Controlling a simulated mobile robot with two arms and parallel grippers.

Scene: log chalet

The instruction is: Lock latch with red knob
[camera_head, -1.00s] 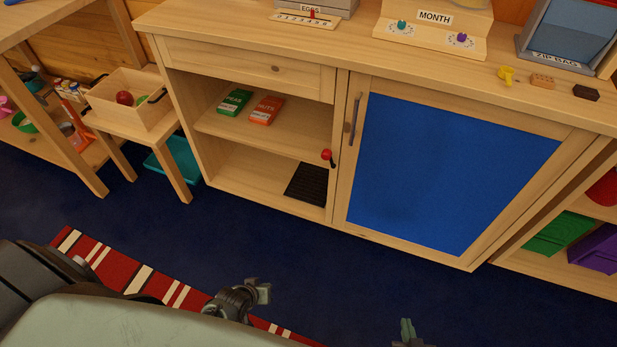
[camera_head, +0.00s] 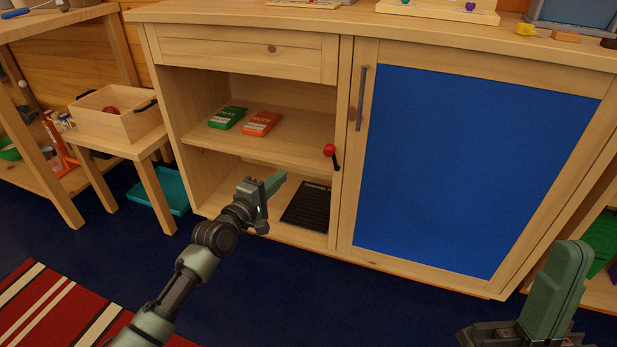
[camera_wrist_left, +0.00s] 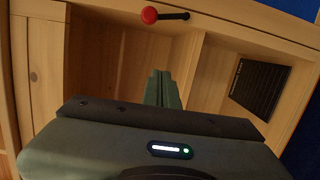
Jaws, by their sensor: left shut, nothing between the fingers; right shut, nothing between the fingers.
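The latch's red knob (camera_head: 329,150) sits on the upright post between the open shelves and the blue-panelled door (camera_head: 470,160). Its short black lever hangs down from the knob. The red knob (camera_wrist_left: 149,15) also shows at the top of the left wrist view, with the black lever pointing right. My left gripper (camera_head: 276,183) is shut and empty in front of the lower shelf opening, left of and below the knob, apart from it. Its shut fingers (camera_wrist_left: 161,88) point toward the cabinet. My right gripper (camera_head: 572,255) is shut and empty at the lower right, in front of the door.
A green box (camera_head: 227,118) and an orange box (camera_head: 262,123) lie on the middle shelf. A black ridged tray (camera_head: 306,207) lies on the bottom shelf. The door has a vertical metal handle (camera_head: 362,98). A stool with a wooden crate (camera_head: 112,122) stands at left.

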